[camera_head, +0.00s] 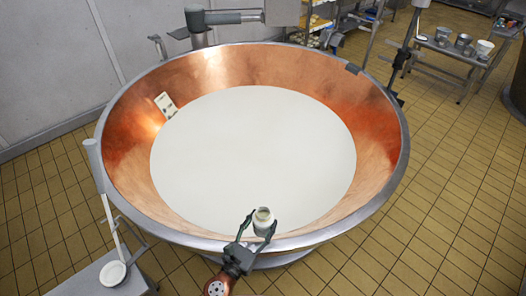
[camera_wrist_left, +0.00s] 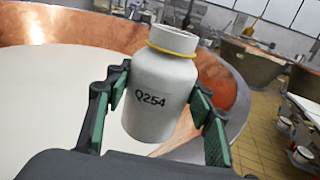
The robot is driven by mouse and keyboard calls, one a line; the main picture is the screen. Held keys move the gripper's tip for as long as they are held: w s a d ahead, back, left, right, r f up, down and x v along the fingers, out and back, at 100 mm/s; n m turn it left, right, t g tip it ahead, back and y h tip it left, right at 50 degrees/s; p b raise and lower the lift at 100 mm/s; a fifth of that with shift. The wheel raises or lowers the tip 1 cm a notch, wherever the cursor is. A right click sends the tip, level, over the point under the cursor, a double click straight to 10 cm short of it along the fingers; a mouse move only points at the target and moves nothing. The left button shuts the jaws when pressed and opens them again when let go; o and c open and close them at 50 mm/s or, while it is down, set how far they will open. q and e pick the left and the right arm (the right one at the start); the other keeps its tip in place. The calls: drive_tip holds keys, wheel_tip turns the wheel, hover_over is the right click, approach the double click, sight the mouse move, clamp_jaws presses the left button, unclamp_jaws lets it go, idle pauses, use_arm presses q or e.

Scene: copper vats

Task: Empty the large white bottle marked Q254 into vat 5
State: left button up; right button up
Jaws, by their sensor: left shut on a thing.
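A copper vat (camera_head: 128,125) with a grey metal rim holds a broad surface of white liquid (camera_head: 250,150). No vat number is readable. My left gripper (camera_head: 259,224) is at the vat's near rim. It is shut on the white bottle (camera_head: 264,216), which stands close to upright over the inner near edge of the vat. In the left wrist view the bottle (camera_wrist_left: 160,95) is marked Q254, has a yellow ring at its neck and leans slightly, between the gripper's two fingers (camera_wrist_left: 155,100). Whether its mouth is open is not clear. My right gripper is not in view.
A small table (camera_head: 100,280) with a white ladle (camera_head: 113,272) stands at the front left. A shelf (camera_head: 455,55) with several pails is at the back right. A white card (camera_head: 165,105) is on the vat's inner wall. Tiled floor (camera_head: 460,200) is clear at right.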

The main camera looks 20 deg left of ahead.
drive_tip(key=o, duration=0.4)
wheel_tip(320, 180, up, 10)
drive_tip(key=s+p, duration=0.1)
drive_tip(key=p, duration=0.7)
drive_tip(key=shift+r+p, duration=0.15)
drive_tip(key=shift+p, duration=0.25)
use_arm(q)
drive_tip(key=w+a+r+m+h+p, duration=0.2)
drive_tip(key=w+a+r+h+p, duration=0.15)
drive_tip(key=w+r, duration=1.15)
drive_tip(key=shift+w+a+f+n+b, duration=0.5)
drive_tip(key=shift+w+f+n+b, duration=1.3)
drive_tip(key=shift+f, duration=3.25)
wheel_tip(320, 180, up, 6)
drive_tip(key=s+n+p, duration=0.1)
drive_tip(key=n+p, duration=1.3)
drive_tip(key=n, duration=0.3)
drive_tip(key=shift+r+n+g, duration=0.15)
drive_tip(key=shift+n+g, duration=0.15)
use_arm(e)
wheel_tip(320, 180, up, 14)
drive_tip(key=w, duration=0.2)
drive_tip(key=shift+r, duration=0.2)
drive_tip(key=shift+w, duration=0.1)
